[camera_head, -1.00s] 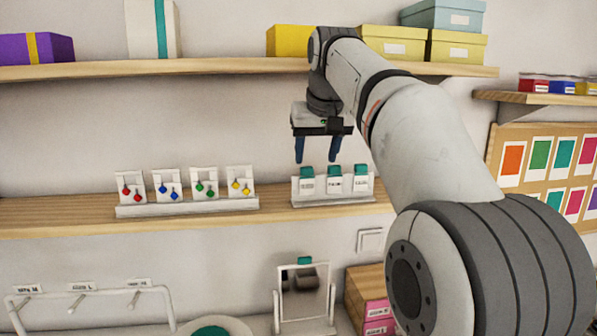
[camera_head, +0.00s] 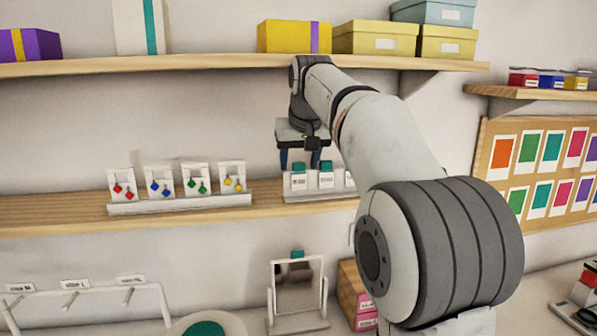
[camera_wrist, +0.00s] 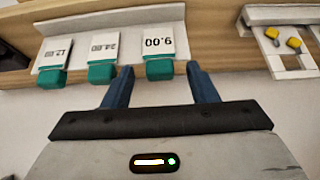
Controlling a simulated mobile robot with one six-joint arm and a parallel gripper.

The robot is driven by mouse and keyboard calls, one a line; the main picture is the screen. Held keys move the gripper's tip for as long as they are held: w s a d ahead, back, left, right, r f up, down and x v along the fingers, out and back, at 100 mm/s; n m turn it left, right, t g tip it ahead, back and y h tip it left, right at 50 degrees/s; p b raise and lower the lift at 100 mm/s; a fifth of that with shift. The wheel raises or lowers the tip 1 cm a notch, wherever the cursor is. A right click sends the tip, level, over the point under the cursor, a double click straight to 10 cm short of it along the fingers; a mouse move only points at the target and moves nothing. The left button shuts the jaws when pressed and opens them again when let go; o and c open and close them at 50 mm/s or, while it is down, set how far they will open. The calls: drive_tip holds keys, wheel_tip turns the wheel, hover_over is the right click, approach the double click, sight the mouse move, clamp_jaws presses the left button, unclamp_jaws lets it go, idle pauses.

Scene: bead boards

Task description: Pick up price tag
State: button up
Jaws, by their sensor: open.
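Three white price tags with teal tops stand in a white holder (camera_head: 318,197) on the middle shelf. The left tag (camera_head: 299,182) also shows in the wrist view, upside down, as the "9.00" tag (camera_wrist: 158,42). Beside it there are the "24.00" tag (camera_wrist: 104,46) and the "12.00" tag (camera_wrist: 55,54). My gripper (camera_head: 299,160) is open and empty, pointing down just above the left tag. In the wrist view, the blue fingertips (camera_wrist: 159,72) lie on either side of that tag's teal top, with gaps. The right tag is partly hidden by my arm.
A white stand (camera_head: 180,205) with several earring cards is left of the tags on the same shelf. An upper shelf (camera_head: 200,66) with boxes runs above my gripper. A mirror (camera_head: 297,290) stands below.

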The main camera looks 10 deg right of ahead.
drive_tip(key=shift+c, duration=0.2)
drive_tip(key=c, duration=1)
drive_tip(key=shift+r, duration=0.25)
